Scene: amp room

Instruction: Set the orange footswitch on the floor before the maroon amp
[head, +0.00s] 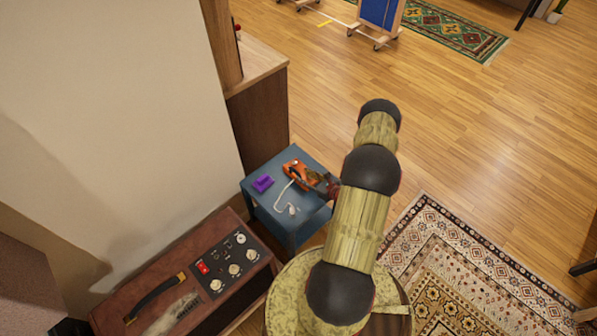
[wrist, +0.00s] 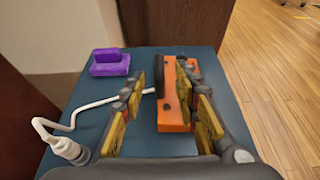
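The orange footswitch (head: 297,171) lies on a small blue table, partly hidden by my gripper (head: 318,184) in the head view. In the wrist view the footswitch (wrist: 171,112) shows a dark pedal strip and a white cable with a plug on the table. My gripper (wrist: 160,80) is open, with its yellow-padded fingers on either side of the footswitch. There is a gap at the left finger; the right finger overlaps the footswitch's right edge, and I cannot tell if they touch. The maroon amp (head: 172,264), with knobs and a dark handle, stands at the lower left.
The blue table (head: 257,191) also holds a purple object (head: 262,183), seen in the wrist view (wrist: 110,63) left of the footswitch. A wooden cabinet (head: 260,120) stands behind the table, beside a pale wall.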

